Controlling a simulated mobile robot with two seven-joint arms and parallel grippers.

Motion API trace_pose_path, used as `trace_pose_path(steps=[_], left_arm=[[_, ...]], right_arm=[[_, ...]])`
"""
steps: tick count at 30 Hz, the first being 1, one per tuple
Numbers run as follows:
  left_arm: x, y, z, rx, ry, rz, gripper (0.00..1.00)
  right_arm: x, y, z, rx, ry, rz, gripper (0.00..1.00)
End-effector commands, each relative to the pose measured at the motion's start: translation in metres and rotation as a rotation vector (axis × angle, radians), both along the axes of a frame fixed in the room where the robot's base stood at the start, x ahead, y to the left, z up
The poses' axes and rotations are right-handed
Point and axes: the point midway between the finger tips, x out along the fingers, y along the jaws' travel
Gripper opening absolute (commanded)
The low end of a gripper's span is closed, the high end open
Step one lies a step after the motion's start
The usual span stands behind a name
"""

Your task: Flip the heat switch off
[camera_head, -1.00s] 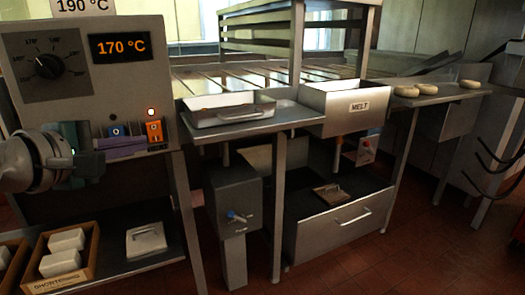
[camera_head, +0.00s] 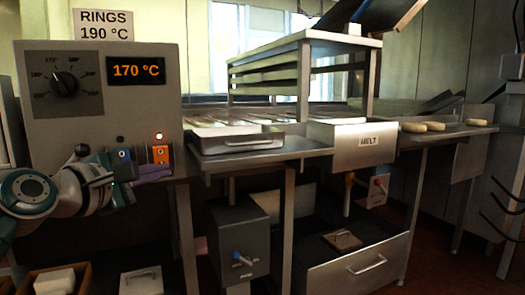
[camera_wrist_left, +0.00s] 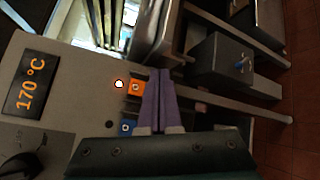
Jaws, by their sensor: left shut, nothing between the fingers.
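The grey control box (camera_head: 105,95) carries a dial (camera_head: 64,82) and a display (camera_head: 136,71) reading 170 °C. On its lower right sit an orange switch (camera_head: 160,155) with a lit lamp (camera_head: 159,136) above it, and a blue switch (camera_head: 122,155). Neither carries a label I can read as heat. My left gripper (camera_head: 155,173) is shut and empty, its purple fingers just below the orange switch in the head view. In the left wrist view the fingers (camera_wrist_left: 160,95) are right beside the orange switch (camera_wrist_left: 136,87); I cannot tell whether they touch. My right gripper is out of view.
A metal tray (camera_head: 237,142) lies on the shelf right of the box. A MELT trough (camera_head: 352,150) and a rack (camera_head: 300,60) stand farther right. A small box with a blue-handled valve (camera_head: 238,258) is below. Dough rings (camera_head: 428,127) lie at the right.

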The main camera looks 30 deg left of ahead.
Motion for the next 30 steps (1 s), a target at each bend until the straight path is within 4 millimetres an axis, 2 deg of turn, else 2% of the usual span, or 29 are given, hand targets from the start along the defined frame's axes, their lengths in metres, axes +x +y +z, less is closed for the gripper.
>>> trace_pose_path(steps=[1, 10, 18, 30], left_arm=[[0.004, 0.006, -0.003, 0.002, -0.002, 0.001, 0.0], [0.03, 0.039, 0.001, 0.002, -0.002, 0.003, 0.0], [0.044, 0.056, 0.008, 0.0, -0.001, 0.002, 0.0], [0.046, 0.059, 0.009, 0.0, 0.0, 0.001, 0.0]], right_arm=[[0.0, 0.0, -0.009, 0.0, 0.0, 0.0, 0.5], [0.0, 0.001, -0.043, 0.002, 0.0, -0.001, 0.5], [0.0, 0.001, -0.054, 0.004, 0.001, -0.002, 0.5], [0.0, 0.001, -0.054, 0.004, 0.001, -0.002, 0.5]])
